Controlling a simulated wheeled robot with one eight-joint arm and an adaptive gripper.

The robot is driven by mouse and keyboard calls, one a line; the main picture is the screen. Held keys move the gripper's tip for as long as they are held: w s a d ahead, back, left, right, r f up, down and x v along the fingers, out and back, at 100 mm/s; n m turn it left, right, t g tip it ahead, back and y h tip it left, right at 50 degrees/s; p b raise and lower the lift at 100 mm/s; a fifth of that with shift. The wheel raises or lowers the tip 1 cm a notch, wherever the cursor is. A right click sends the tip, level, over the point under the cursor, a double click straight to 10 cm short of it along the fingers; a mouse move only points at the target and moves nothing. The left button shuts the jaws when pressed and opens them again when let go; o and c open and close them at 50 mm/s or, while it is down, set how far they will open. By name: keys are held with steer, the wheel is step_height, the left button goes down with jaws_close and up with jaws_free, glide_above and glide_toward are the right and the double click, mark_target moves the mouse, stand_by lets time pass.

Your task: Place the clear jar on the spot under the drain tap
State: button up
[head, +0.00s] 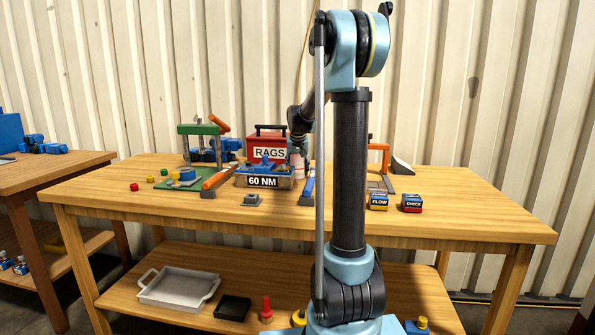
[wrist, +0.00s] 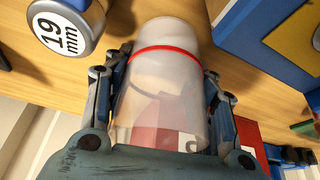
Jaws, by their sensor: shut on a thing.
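The clear jar (wrist: 160,95), a see-through cylinder with a red band near one end, fills the middle of the wrist view. My gripper (wrist: 168,68) is shut on it, with one finger on each side. In the head view my gripper (head: 298,147) is over the back middle of the workbench, partly hidden by my arm. The jar (head: 299,161) shows there as a small pale shape behind the 60 NM box. I cannot tell whether it touches the bench. I cannot make out the drain tap or the spot under it for certain.
A green stand (head: 199,130) is left, an orange frame (head: 380,147) right. The bench's right end is clear.

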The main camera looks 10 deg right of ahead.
steer(key=o, duration=1.1)
